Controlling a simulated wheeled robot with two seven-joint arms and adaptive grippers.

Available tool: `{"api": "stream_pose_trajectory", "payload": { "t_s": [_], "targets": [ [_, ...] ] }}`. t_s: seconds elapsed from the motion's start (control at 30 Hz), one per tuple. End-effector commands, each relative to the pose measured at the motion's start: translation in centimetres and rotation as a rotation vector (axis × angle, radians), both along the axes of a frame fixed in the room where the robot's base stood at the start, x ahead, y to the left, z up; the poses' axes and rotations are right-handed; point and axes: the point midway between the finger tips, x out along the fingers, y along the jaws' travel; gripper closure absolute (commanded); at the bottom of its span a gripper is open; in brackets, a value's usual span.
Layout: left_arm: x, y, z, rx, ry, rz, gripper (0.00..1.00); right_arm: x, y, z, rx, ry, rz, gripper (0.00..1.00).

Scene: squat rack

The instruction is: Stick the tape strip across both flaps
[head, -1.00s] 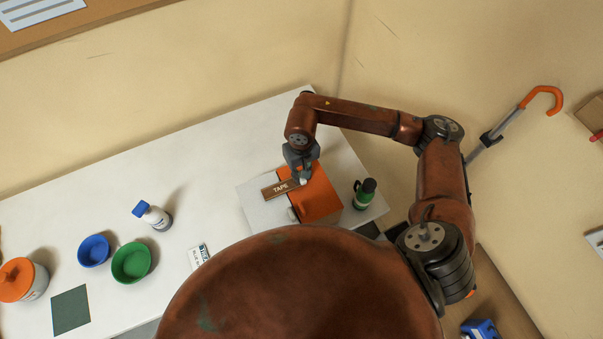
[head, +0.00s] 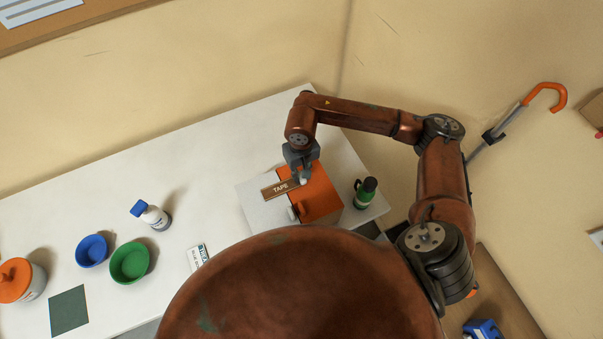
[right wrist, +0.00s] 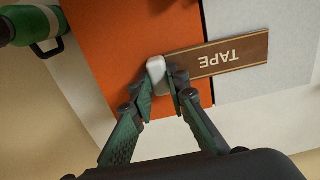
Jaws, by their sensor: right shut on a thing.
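The tape strip (head: 281,189) is a brown bar marked TAPE with a white knob (right wrist: 156,68) at one end. It spans from an orange flap (head: 318,193) onto a pale grey-white flap (head: 262,213); in the right wrist view the strip (right wrist: 232,56) crosses the seam between the orange flap (right wrist: 118,40) and the pale flap (right wrist: 275,82). I cannot tell whether it touches both. My right gripper (head: 302,177) is above the orange side, shut on the strip's white knob. My left gripper is not in view.
A green bottle (head: 366,193) stands close to the right of the orange flap. A white bottle with blue cap (head: 152,215), a blue bowl (head: 92,251), a green bowl (head: 130,263) and an orange-lidded jar (head: 22,280) stand at left. The table behind is clear.

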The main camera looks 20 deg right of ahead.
Motion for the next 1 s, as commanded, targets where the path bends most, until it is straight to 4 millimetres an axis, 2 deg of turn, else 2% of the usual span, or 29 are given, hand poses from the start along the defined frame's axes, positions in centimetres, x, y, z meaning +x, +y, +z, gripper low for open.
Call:
{"api": "stream_pose_trajectory", "payload": {
  "t_s": [0.23,0.27,0.53,0.83,1.0],
  "targets": [
    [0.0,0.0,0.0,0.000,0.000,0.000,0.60,0.0,0.0,-0.1,0.000,0.001,0.000,1.00],
    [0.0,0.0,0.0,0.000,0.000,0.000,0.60,0.0,0.0,-0.1,0.000,0.001,0.000,0.83],
    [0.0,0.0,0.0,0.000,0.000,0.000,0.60,0.0,0.0,-0.1,0.000,0.001,0.000,0.65],
    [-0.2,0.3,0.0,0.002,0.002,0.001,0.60,0.0,0.0,0.1,0.000,0.000,0.000,0.65],
    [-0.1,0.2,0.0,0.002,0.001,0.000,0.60,0.1,0.0,1.8,0.000,-0.004,0.000,0.65]
  ]
}}
